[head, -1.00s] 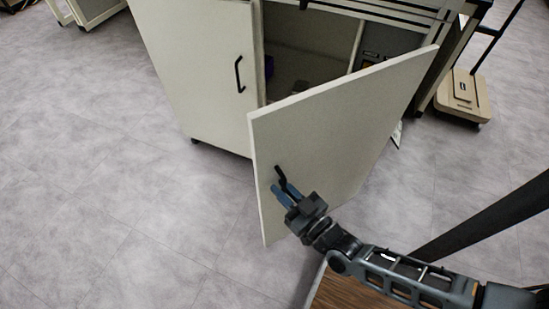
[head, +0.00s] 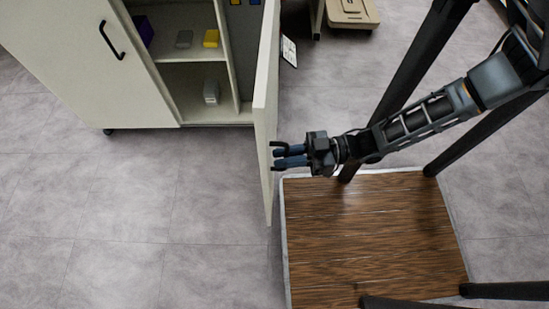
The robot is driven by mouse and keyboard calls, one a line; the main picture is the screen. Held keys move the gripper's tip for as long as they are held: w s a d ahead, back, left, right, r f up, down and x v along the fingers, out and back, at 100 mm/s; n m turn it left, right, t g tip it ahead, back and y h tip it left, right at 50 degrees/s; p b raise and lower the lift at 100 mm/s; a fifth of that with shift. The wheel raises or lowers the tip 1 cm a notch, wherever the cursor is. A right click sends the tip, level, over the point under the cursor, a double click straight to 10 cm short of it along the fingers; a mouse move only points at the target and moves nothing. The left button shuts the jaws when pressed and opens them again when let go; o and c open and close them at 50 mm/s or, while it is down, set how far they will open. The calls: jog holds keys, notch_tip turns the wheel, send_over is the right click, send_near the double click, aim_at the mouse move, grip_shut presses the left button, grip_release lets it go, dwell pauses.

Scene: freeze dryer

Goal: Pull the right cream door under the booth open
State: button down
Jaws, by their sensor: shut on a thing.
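The right cream door (head: 264,110) stands wide open, swung out from the cabinet and seen nearly edge-on. My gripper (head: 277,157) is at the door's outer face, shut on its black handle (head: 279,144). The fingers hide part of the handle. The left cream door (head: 75,60) is closed, with its own black handle (head: 112,40). The open compartment (head: 195,78) shows a shelf and an upright divider.
Inside the cabinet are a purple item (head: 143,30), a grey item (head: 184,39), a yellow item (head: 211,38) and a grey box (head: 211,91). A wood-topped platform (head: 370,235) lies right of the door. The floor (head: 130,220) in front is clear.

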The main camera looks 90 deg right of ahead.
jog(key=shift+s, duration=0.15)
jog(key=c, duration=1.3)
grip_release()
jog(key=shift+s, duration=0.1)
jog(key=s, duration=0.5)
jog(key=s+b, duration=0.1)
jog(key=s, duration=0.1)
jog(key=shift+s+d, duration=0.3)
jog(key=shift+d, duration=0.05)
